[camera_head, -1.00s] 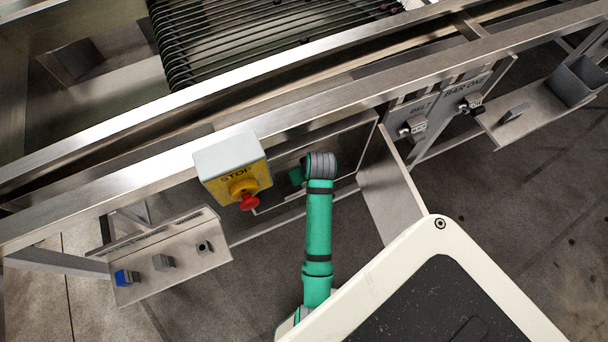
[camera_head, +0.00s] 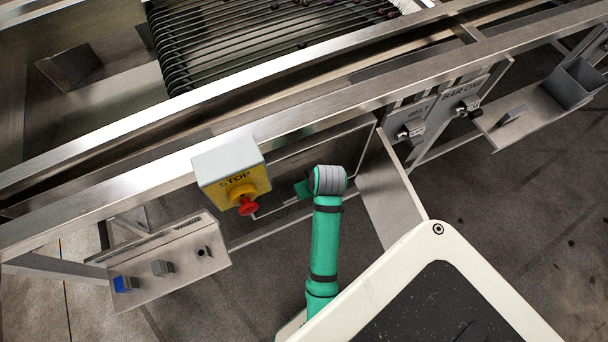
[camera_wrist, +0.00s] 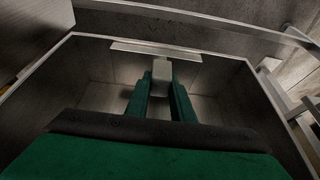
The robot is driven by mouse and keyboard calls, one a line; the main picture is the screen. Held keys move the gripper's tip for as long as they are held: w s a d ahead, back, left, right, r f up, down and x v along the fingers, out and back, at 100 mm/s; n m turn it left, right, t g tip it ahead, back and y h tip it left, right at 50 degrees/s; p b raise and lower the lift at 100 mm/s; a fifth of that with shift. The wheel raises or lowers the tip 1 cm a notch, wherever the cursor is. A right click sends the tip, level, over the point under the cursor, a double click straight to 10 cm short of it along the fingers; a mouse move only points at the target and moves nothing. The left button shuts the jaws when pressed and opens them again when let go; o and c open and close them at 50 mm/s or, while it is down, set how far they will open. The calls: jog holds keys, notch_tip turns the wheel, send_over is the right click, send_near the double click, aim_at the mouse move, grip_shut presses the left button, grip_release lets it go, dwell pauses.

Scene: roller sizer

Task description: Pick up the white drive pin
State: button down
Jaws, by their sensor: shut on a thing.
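The white drive pin (camera_wrist: 161,70) shows in the wrist view as a pale block between the tips of my gripper (camera_wrist: 162,88). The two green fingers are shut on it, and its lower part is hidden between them. Behind and around it is a grey metal box-like recess (camera_wrist: 92,52), with a light strip along its far edge. In the head view my green arm reaches up to the machine's front, right of the stop box. The pin and the fingertips cannot be made out there.
A yellow stop box (camera_head: 232,175) with a red button hangs on the machine's rail, left of my arm. A shelf (camera_head: 165,268) with a blue block and two grey pieces is at lower left. Switch panels (camera_head: 440,110) and a grey bin (camera_head: 577,84) stand at right.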

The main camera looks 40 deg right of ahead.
jog(key=s+a, duration=0.3)
jog(key=s, duration=1)
